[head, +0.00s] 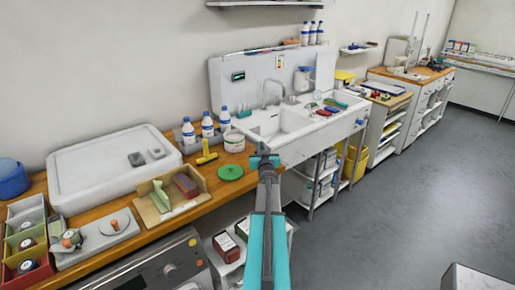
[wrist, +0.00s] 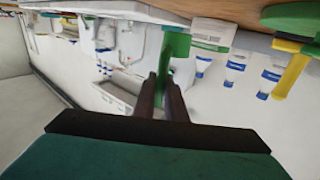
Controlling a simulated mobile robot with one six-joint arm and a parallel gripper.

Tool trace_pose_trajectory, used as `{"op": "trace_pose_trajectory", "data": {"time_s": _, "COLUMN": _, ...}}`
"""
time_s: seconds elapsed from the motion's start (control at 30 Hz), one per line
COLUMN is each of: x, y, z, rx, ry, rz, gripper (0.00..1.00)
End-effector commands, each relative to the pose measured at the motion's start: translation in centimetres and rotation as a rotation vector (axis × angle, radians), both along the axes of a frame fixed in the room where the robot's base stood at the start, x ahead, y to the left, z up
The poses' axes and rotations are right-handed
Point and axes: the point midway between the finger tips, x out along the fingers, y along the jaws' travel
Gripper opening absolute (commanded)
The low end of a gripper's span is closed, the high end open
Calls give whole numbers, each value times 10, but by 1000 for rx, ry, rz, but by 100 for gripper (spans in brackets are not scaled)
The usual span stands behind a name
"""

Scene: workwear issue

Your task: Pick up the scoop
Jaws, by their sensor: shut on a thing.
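My gripper (head: 264,160) is over the front edge of the wooden worktop, by the left end of the sink, in the head view. In the wrist view, my gripper (wrist: 162,84) has its two dark fingers shut on a green piece, which I take to be the scoop (wrist: 177,45). Only part of it shows between and beyond the fingertips. In the head view I cannot make the scoop out clearly behind my gripper.
A green lid (head: 230,172), a yellow tool (head: 206,153) and a white tub (head: 234,141) are left of my gripper. Blue-capped bottles (head: 207,126) stand behind. The sink unit (head: 299,147) is to the right. Open floor (head: 400,215) lies at right.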

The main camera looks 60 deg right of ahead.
Motion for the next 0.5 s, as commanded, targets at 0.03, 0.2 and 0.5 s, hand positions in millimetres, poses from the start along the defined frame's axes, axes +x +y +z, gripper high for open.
{"op": "trace_pose_trajectory", "data": {"time_s": 0.03, "x": -8, "y": 7, "z": 1, "rx": -1, "ry": 0, "rz": -1, "gripper": 0}}
{"op": "trace_pose_trajectory", "data": {"time_s": 0.2, "x": -28, "y": 20, "z": 3, "rx": -1, "ry": 0, "rz": -1, "gripper": 0}}
{"op": "trace_pose_trajectory", "data": {"time_s": 0.5, "x": -63, "y": 44, "z": 7, "rx": -1, "ry": -1, "rz": -1, "gripper": 0}}
